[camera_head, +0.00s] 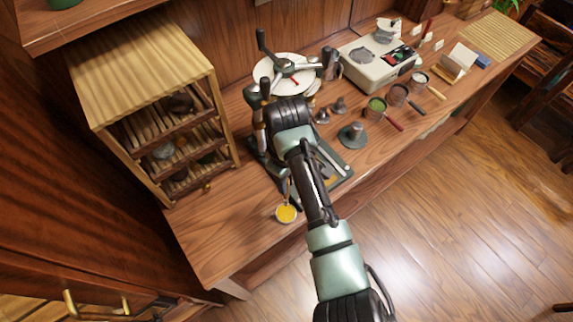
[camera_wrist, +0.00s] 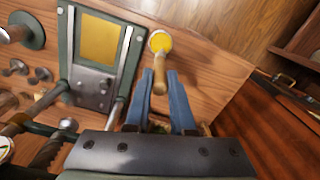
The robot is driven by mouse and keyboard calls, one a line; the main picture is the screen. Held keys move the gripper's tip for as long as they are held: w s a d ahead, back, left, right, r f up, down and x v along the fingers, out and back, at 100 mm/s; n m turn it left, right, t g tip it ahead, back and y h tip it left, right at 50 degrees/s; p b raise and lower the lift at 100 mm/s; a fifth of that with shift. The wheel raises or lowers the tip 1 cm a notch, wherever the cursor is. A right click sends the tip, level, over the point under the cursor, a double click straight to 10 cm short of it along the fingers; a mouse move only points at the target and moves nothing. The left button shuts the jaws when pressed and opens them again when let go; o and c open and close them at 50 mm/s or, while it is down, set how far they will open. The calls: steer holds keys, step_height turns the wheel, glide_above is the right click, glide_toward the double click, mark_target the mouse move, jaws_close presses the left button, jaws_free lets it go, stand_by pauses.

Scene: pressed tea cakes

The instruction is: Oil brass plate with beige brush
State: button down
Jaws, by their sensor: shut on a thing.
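The beige brush (camera_wrist: 161,74) has a pale wooden handle, held between my gripper's two blue fingers (camera_wrist: 160,82) in the wrist view. Its lower end meets the small white bowl of yellow oil (camera_wrist: 160,41); the bristles cannot be made out. The bowl also shows in the head view (camera_head: 287,214), near the table's front edge. The brass plate (camera_wrist: 98,40) lies flat and yellowish in a dark green frame, left of the bowl in the wrist view. In the head view the plate (camera_head: 328,178) is partly covered by my arm, which hides my fingers.
A wooden rack (camera_head: 148,100) with shelves stands left of the bowl. A press frame with metal rods adjoins the plate. The near left table corner is clear.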

mark_target(286, 199)
steer(key=shift+s+f+b, duration=0.15)
steer(key=shift+f+b, duration=0.45)
step_height(286, 199, down, 5)
steer(key=b, duration=0.5)
steer(key=shift+r, duration=0.15)
steer(key=shift+f, duration=0.5)
stand_by(0.3)
steer(key=shift+s+f, duration=0.1)
stand_by(1.4)
step_height(286, 199, up, 7)
steer(key=p, duration=0.7)
stand_by(0.8)
